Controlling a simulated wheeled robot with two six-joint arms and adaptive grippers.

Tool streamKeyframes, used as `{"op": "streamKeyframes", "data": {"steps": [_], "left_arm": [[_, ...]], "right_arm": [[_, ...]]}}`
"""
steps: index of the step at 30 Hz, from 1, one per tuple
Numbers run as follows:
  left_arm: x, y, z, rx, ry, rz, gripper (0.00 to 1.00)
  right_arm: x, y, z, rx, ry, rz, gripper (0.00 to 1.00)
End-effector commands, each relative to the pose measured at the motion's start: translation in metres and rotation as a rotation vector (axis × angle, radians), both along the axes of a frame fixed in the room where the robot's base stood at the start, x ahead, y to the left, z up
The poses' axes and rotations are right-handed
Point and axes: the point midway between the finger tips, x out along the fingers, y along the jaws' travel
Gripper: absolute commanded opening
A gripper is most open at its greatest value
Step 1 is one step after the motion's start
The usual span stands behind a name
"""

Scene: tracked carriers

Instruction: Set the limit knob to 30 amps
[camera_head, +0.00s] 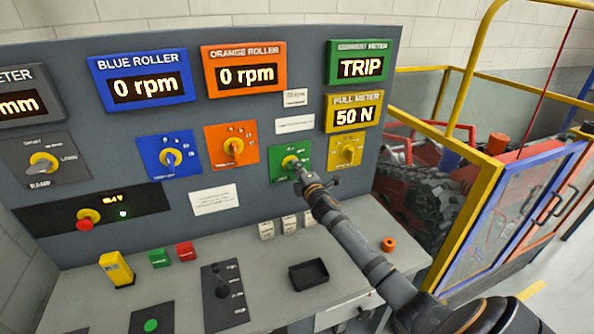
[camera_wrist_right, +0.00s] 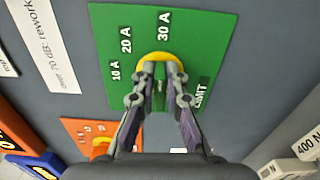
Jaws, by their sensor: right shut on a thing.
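The limit knob (camera_head: 289,160) is on a green plate (camera_head: 277,174) on the upright panel. In the right wrist view the green plate (camera_wrist_right: 215,30) is marked 10 A, 20 A, 30 A and LIMIT. The knob's yellow ring (camera_wrist_right: 157,56) shows there behind my fingers. My right gripper (camera_head: 300,172) reaches the knob from the front; in the wrist view its fingers (camera_wrist_right: 160,80) are shut on the knob's grip. The fingers cover most of the grip, so I cannot tell which mark it points to. The green meter (camera_head: 361,49) above reads TRIP. My left gripper is out of view.
A yellow knob plate (camera_head: 345,151) is close on the right, an orange one (camera_head: 232,146) on the left. The desk below holds a black tray (camera_head: 308,274) and an orange ring (camera_head: 389,244). A yellow guard frame (camera_head: 470,170) stands at the right.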

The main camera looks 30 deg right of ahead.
Motion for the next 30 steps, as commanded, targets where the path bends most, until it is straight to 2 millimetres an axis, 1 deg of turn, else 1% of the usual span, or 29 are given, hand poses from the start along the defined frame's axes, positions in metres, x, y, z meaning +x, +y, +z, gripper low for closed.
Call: {"op": "streamKeyframes", "data": {"steps": [7,19,20,24,25,30], "left_arm": [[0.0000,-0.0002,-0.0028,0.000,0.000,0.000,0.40],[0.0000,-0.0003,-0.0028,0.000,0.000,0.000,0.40],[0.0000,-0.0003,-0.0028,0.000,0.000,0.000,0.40],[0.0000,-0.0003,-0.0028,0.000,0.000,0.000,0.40],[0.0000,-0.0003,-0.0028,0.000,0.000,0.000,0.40],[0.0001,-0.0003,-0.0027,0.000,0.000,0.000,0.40]], "right_arm": [[-0.0002,-0.0004,-0.0018,0.045,-0.009,-0.001,0.00],[-0.0002,-0.0005,-0.0019,0.050,-0.009,-0.001,0.00],[-0.0002,-0.0005,-0.0019,0.050,-0.009,-0.001,0.12],[-0.0002,-0.0004,-0.0017,0.049,-0.010,-0.001,0.31],[-0.0002,-0.0003,-0.0016,0.049,-0.010,-0.001,0.34],[0.0000,-0.0002,-0.0012,0.049,-0.011,-0.001,0.34]]}}
